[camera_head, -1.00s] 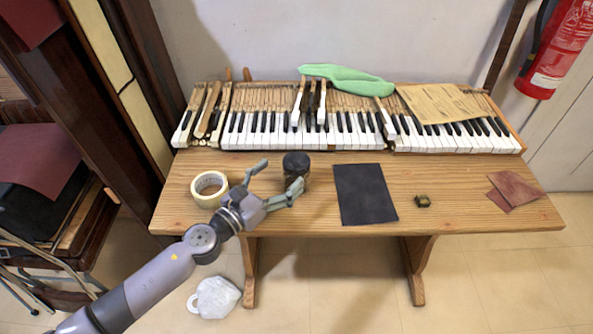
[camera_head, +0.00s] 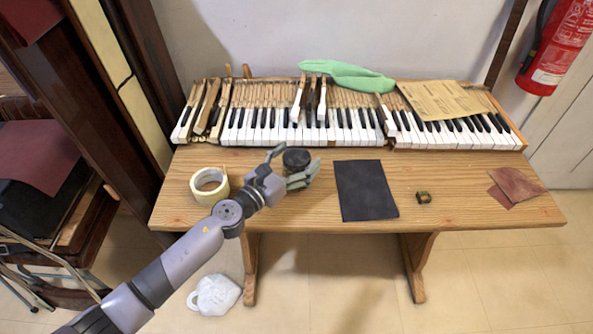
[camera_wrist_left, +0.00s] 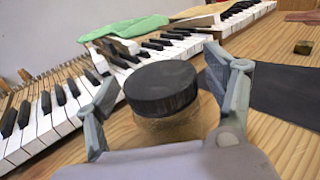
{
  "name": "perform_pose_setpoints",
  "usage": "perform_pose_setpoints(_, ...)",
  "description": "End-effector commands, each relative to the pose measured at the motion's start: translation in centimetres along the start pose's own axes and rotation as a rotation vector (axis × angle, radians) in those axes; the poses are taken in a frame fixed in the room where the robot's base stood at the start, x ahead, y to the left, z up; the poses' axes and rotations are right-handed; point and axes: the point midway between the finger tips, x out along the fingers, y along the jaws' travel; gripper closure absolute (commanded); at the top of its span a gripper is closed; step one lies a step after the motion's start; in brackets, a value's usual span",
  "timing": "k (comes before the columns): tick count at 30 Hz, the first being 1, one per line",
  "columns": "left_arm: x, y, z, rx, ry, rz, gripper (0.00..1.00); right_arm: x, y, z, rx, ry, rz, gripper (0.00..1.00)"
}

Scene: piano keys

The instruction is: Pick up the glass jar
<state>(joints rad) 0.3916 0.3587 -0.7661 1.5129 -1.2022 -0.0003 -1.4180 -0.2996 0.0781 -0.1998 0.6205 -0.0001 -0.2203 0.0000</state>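The glass jar (camera_head: 296,160) with a dark lid stands upright on the wooden table, in front of the piano keys. In the left wrist view, the jar (camera_wrist_left: 162,92) shows its black lid and a yellowish body below. My left gripper (camera_head: 294,165) is open, with one finger on each side of the jar. In the left wrist view the fingers of this gripper (camera_wrist_left: 168,92) flank the jar, with a visible gap to the lid on each side. The lower part of the jar is hidden by the gripper. My right gripper is not in view.
A tape roll (camera_head: 209,185) lies left of the jar. A dark sheet (camera_head: 365,190) lies to its right, then a small brass object (camera_head: 423,197) and brown sandpaper pieces (camera_head: 515,187). The keyboard (camera_head: 345,128) runs behind, with a green cloth (camera_head: 347,77) on it.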

Motion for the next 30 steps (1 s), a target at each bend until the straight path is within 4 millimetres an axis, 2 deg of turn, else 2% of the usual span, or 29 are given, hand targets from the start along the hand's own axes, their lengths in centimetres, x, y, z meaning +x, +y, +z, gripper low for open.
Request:
perform_pose_setpoints(2, -0.02, 0.00, -0.01, 0.000, 0.000, 0.000, 0.32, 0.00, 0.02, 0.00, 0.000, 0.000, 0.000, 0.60)
perform_pose_setpoints(27, -0.05, 0.09, -0.04, 0.001, 0.001, 0.002, 0.88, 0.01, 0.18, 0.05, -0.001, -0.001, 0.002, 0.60)
perform_pose_setpoints(30, -0.01, 0.11, 0.13, 0.002, -0.002, 0.002, 0.89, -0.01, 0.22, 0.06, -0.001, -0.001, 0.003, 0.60)
